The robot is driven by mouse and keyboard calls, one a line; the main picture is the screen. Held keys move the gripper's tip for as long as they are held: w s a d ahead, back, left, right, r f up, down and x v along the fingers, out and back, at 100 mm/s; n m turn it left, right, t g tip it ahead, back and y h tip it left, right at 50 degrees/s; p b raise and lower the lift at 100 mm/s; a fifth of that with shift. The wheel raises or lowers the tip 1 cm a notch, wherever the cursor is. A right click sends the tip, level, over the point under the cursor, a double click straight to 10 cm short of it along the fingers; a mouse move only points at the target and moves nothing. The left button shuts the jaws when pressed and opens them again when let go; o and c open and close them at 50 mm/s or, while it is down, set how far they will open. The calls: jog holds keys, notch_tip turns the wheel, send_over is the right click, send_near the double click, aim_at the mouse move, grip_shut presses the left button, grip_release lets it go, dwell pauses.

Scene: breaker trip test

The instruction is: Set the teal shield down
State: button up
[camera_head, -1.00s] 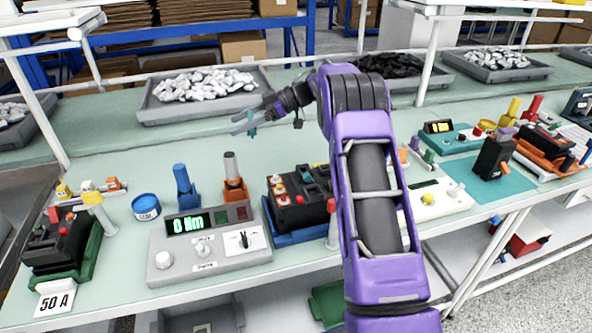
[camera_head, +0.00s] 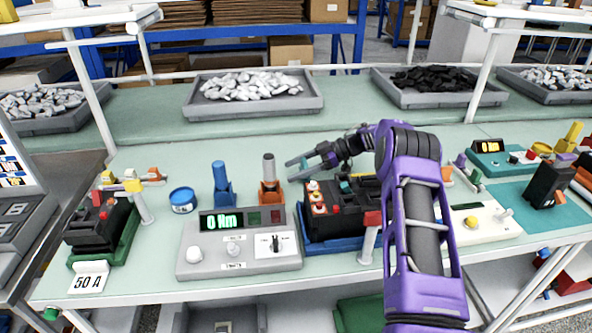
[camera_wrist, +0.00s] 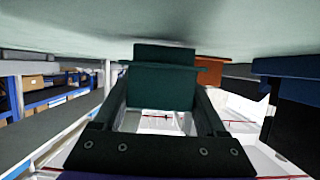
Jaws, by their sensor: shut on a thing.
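The bench surface (camera_wrist: 160,25) is very close to the shield's edge in the wrist view. I cannot tell whether they touch.
A dark breaker in a blue cradle (camera_head: 335,246) stands in front of my gripper. An orange holder with a grey post (camera_head: 269,170) and a blue holder (camera_head: 222,180) stand to the left. A tray of white parts (camera_head: 253,106) lies behind. Bare bench (camera_head: 235,145) lies between.

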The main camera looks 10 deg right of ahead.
jog(key=shift+f, duration=0.2)
jog(key=o, duration=1.3)
jog(key=shift+c, duration=0.2)
